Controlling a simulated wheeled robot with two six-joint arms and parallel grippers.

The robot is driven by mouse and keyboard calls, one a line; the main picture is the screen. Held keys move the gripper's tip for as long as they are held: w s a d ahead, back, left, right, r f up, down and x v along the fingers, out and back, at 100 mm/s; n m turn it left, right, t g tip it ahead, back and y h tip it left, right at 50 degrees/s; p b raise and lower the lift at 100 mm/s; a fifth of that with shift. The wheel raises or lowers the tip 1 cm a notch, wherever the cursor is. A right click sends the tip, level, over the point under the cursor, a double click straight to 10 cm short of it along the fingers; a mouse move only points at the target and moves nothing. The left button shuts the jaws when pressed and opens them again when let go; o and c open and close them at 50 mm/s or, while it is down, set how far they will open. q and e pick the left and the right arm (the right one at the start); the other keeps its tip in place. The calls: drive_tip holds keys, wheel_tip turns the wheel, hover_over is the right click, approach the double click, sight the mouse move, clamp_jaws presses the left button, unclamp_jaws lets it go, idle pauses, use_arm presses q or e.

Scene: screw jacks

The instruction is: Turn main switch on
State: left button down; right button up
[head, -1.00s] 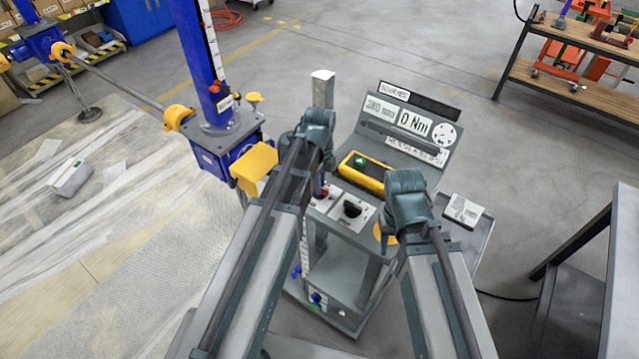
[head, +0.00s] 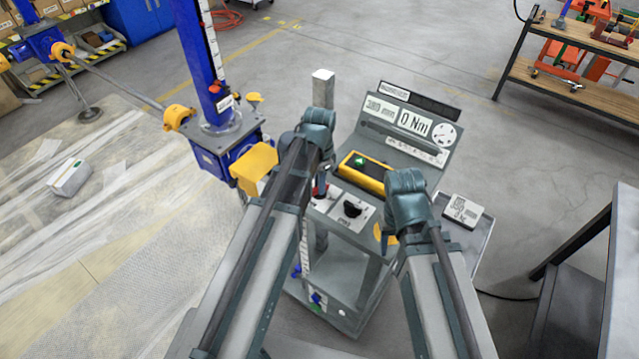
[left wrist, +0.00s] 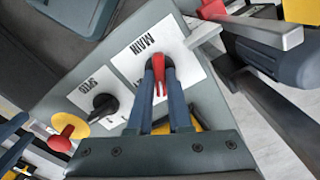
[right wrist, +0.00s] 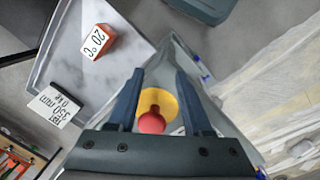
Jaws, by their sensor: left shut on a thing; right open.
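The main switch is a red handle (left wrist: 159,66) on a white plate marked MAIN (left wrist: 146,42) in the left wrist view. My left gripper (left wrist: 161,78) is shut on this red handle, a finger on each side. In the head view the switch's red part (head: 320,191) shows beside my left wrist, which hides much of it. My right gripper (right wrist: 158,80) is open. In the right wrist view a red mushroom button (right wrist: 152,123) on a yellow disc (right wrist: 158,103) appears between its fingers. I cannot tell how close they are to it.
A black knob (head: 352,208) sits beside the main switch. A yellow and black handheld control (head: 362,172) lies on the console, below a display panel (head: 412,122). A blue screw jack (head: 222,150) stands left. A small labelled block (head: 463,209) lies on the side shelf.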

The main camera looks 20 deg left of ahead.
use_arm(q)
drive_tip(key=n, duration=0.5)
drive_tip(key=shift+n, duration=0.3)
idle(0.4)
drive_tip(key=c, duration=0.8)
unclamp_jaws()
drive_tip(key=shift+c, duration=0.2)
use_arm(e)
drive_tip(key=shift+r, duration=0.1)
use_arm(q)
wheel_tip(320, 180, up, 14)
drive_tip(key=p, duration=1.4)
use_arm(e)
wheel_tip(320, 180, up, 14)
use_arm(q)
drive_tip(key=shift+f, duration=0.15)
use_arm(e)
drive_tip(key=shift+s+f, duration=0.1)
drive_tip(key=shift+f, duration=0.15)
